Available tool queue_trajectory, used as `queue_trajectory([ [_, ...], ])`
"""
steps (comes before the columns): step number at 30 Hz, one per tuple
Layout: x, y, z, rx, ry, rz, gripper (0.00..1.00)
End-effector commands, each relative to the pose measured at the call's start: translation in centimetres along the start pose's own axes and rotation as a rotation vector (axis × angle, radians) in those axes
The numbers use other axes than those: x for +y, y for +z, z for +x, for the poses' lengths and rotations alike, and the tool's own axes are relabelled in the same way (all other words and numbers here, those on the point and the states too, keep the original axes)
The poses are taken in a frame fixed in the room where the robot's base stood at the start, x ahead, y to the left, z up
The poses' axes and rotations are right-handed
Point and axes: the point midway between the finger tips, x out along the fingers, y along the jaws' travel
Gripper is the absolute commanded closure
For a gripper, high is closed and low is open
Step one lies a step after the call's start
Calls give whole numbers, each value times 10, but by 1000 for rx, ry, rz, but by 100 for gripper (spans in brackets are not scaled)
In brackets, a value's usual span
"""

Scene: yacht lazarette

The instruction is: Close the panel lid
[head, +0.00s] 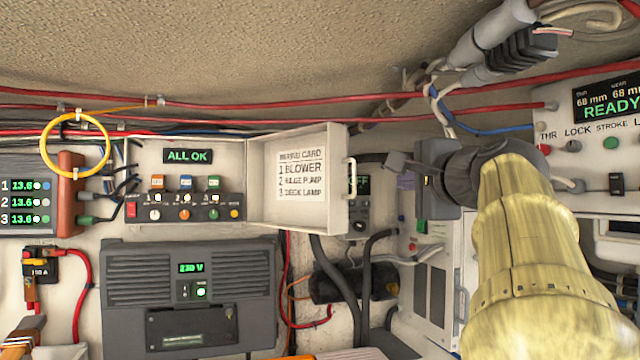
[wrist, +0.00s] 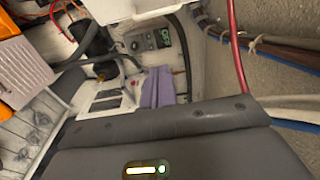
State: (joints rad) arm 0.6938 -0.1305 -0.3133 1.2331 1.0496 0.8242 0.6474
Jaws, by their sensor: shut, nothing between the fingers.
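The panel lid (head: 298,212) is a white, shallow box-like cover. It stands open, swung out to the right of the switch panel (head: 140,160), with a printed card on its inner face. A pale handle (head: 351,180) is on its right edge. The panel shows an "ALL OK" display and a row of switches, uncovered. My gripper (head: 391,161) is shut and empty, to the right of the handle and apart from it in the picture. In the wrist view, part of the white lid (wrist: 112,8) shows at the top edge; the fingertips are not clear there.
A dark grey inverter box (head: 190,290) is mounted below the panel. A yellow cable loop (head: 44,150) hangs at the left. Black hoses (head: 335,290) run below the lid. Red pipes (head: 300,105) cross above. A white "READY" unit (head: 560,120) is at the right.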

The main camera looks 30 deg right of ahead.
Motion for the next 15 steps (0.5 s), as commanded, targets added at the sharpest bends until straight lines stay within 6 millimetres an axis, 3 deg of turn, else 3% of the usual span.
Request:
queue_trajectory([
  [10, 0, 0, 1, -1, 0, 0, 100],
  [15, -1, 0, 12, -1, 1, 0, 100],
])
